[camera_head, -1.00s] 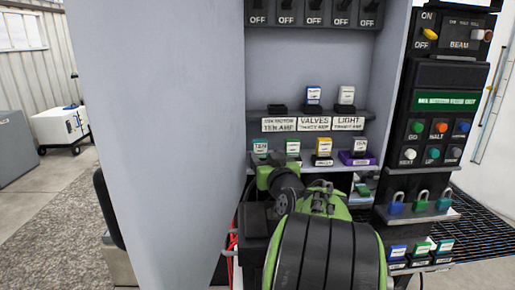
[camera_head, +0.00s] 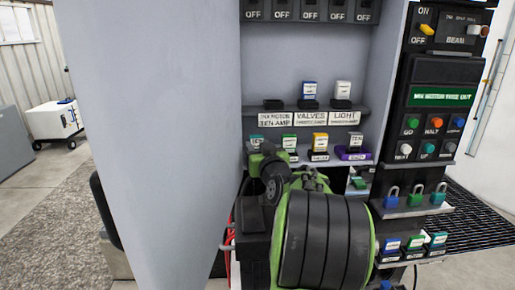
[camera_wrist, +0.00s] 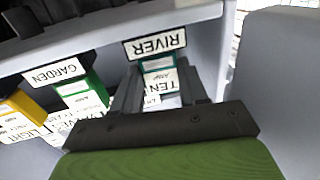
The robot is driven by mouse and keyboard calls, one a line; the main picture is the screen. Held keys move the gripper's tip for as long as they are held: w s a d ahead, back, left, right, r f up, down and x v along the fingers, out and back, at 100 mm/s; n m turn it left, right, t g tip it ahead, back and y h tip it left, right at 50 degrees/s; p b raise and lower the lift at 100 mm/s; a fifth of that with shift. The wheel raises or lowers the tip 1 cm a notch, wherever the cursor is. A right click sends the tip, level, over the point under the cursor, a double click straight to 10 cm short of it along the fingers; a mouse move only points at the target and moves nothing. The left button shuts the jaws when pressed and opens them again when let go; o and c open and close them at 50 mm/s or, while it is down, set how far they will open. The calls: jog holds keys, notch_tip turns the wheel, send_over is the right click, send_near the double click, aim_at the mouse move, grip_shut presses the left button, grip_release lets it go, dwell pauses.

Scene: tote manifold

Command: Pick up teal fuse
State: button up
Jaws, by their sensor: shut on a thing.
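The teal fuse (camera_head: 257,139) is at the left end of the lower fuse row in the head view. In the wrist view the teal fuse (camera_wrist: 158,64) sits between the two dark fingers of my gripper (camera_wrist: 157,82), under a label reading RIVER. My gripper is shut on it. The fuse has a white label reading TEN, upside down in this view, and its lower part is partly hidden by the fingers.
A green fuse (camera_wrist: 80,93) stands beside it under a GARDEN label, with a yellow fuse (camera_wrist: 20,104) farther left. The upper shelf (camera_head: 283,111) holds an empty-looking socket and two fuses. A grey cabinet wall (camera_head: 160,140) is close on the left; a button panel (camera_head: 437,125) stands right.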

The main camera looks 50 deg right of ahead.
aim_at(259, 135)
jog(key=shift+r, duration=0.6)
notch_tip(259, 135, up, 3)
jog(key=shift+f+p, duration=0.15)
jog(key=shift+p, duration=0.15)
jog(key=b+v, duration=0.3)
jog(key=v, duration=1.5)
jog(key=shift+a+f+b, duration=0.15)
jog(key=shift+f+b, duration=0.05)
jog(key=shift+b, duration=0.15)
notch_tip(259, 135, up, 3)
jog(key=shift+p, duration=1.1)
